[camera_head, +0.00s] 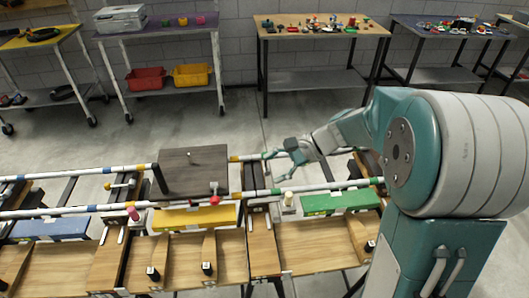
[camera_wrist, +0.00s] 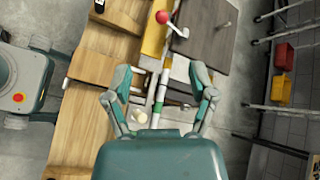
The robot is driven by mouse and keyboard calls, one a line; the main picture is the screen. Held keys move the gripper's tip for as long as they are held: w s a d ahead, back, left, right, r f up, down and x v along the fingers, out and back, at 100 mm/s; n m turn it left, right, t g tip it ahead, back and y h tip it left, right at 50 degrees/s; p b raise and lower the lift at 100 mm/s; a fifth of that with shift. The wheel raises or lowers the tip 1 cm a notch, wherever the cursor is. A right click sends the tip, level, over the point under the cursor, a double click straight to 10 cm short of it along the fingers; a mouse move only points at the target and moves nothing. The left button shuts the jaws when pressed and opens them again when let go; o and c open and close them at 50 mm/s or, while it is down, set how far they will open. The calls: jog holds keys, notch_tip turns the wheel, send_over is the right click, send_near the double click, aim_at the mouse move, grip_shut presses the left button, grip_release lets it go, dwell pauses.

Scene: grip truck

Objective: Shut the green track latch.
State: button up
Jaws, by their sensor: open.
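My gripper (camera_head: 274,168) is open and empty, held above the track just right of the dark platform. In the wrist view its two fingers (camera_wrist: 159,78) are spread on either side of a rail with green and white bands (camera_wrist: 157,103). The green track block (camera_head: 328,202) lies to the right of and nearer than my gripper in the head view. A pale knob (camera_head: 288,199) stands at its left end; it shows in the wrist view (camera_wrist: 139,116) close to the left finger. I cannot tell clearly which part is the green latch or how it is set.
The dark platform (camera_head: 192,170) sits on the rails, with a red knob (camera_head: 214,200) at its front edge. Yellow (camera_head: 195,217) and blue (camera_head: 50,228) blocks lie left along the wooden table (camera_head: 205,262). Tables with bins stand well behind, across open floor.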

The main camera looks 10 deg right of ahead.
jog(key=w+d+f+m+t+y, duration=0.4)
jog(key=w+f+m, duration=0.3)
jog(key=w+f, duration=0.3)
jog(key=m+t, duration=0.5)
jog(key=m, duration=0.2)
send_near(266, 163)
notch_tip(266, 163, up, 3)
jog(key=shift+y, duration=0.3)
jog(key=x, duration=1)
jog(key=shift+w, duration=0.4)
grip_shut()
